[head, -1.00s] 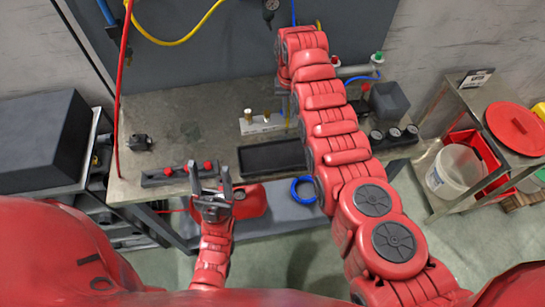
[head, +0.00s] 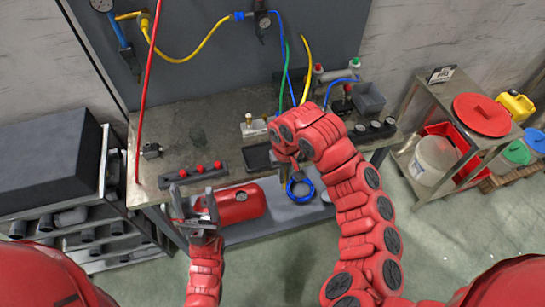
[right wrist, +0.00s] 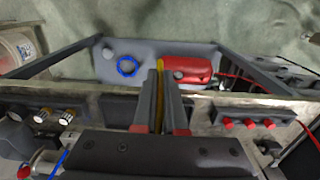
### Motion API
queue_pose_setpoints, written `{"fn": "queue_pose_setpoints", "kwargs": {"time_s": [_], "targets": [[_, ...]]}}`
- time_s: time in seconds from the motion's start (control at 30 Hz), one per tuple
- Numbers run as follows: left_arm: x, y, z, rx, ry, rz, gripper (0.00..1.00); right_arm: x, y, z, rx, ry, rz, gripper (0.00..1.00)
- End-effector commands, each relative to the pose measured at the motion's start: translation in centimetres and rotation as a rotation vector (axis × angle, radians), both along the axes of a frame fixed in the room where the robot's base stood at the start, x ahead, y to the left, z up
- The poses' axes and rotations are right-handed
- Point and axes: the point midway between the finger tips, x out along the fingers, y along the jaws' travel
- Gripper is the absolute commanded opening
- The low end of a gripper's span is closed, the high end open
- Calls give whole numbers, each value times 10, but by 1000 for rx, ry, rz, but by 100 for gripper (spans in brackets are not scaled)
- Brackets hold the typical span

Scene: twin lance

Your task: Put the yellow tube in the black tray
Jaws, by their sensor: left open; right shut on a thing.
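A yellow tube (right wrist: 160,66) shows in the right wrist view as a narrow strip between the fingers of my right gripper (right wrist: 163,88), which is shut on it. In the head view my right gripper (head: 283,180) points down near the bench's front edge, beside the black tray (head: 257,157); my arm hides part of the tray and most of the grip. A yellow line (head: 305,68) hangs from the wall and passes behind my right arm; I cannot tell if it is the held tube. My left gripper (head: 194,203) is open and empty, left of the red tank.
The red tank (head: 240,203) and a blue ring (head: 300,190) lie on the lower shelf. Blue and green (head: 284,75) hoses hang behind my right arm.

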Motion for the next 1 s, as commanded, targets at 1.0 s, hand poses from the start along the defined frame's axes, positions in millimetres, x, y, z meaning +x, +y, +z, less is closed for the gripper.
{"fn": "queue_pose_setpoints", "kwargs": {"time_s": [1.0], "targets": [[0, 0, -53, 0, 0, 0, 65, 94, 14, -10, 10, 3, 25, 0]]}}
